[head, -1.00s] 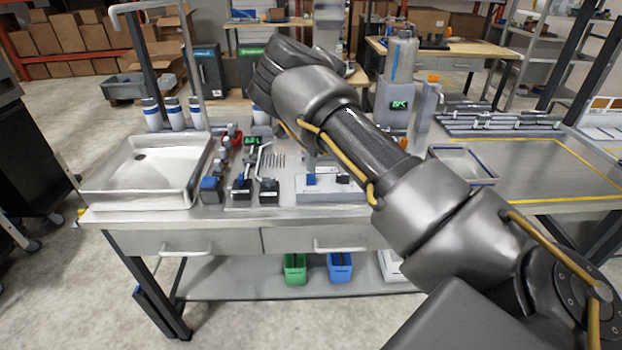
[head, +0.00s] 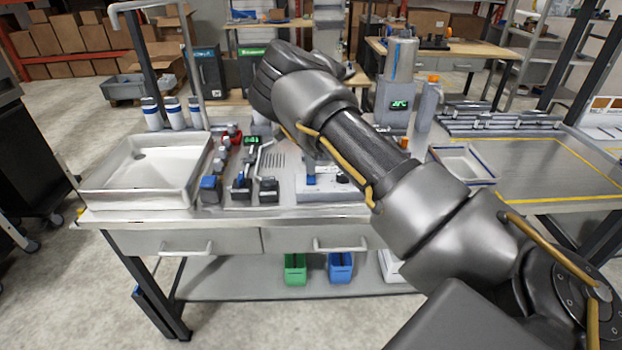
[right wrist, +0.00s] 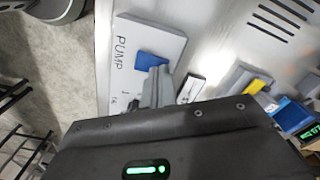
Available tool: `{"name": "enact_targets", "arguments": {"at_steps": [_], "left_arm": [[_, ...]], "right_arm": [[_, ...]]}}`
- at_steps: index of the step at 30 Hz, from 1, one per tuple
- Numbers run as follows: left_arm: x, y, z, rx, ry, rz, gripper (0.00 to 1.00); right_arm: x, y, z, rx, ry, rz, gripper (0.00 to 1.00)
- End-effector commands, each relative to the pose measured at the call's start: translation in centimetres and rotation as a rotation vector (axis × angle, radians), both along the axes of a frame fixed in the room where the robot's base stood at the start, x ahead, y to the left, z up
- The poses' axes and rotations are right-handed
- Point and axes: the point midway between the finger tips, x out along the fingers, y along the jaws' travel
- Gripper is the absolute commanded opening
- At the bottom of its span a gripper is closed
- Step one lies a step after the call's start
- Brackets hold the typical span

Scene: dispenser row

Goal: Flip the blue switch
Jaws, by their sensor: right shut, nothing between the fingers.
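The blue switch (right wrist: 151,60) sits on a pale panel (right wrist: 128,30) lettered "PUMP" in the right wrist view. In the head view the switch (head: 310,181) is a small blue patch on the panel's near side. My right gripper (right wrist: 158,84) is shut and empty. Its grey fingertips are right at the switch and overlap its lower edge in the wrist view; I cannot tell whether they touch it. In the head view my right arm hides most of the gripper. My left gripper is not in view.
Left of the panel are dark blocks, one blue-topped (head: 209,184), and a white tray (head: 148,189). A blue-edged tray (head: 464,163) stands to the right. A grey dispenser (head: 398,88) with a green display stands behind. Green (head: 295,268) and blue (head: 340,267) bins sit on the lower shelf.

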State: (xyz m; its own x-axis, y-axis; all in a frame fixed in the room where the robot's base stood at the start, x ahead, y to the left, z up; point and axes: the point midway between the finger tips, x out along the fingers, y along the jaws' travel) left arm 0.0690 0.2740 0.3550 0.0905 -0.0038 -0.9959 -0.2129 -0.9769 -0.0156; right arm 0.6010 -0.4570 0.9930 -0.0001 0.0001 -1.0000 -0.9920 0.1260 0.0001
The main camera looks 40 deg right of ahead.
Motion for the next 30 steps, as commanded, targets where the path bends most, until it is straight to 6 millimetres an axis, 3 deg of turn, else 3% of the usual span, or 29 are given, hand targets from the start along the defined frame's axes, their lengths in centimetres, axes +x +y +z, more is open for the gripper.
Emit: {"name": "enact_targets", "arguments": {"at_steps": [20,30], "left_arm": [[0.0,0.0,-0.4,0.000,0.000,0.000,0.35],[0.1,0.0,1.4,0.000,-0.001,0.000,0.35]], "right_arm": [[0.0,0.0,-0.9,0.001,0.002,0.000,0.00],[0.0,0.0,1.5,0.000,0.001,0.001,0.00]]}}
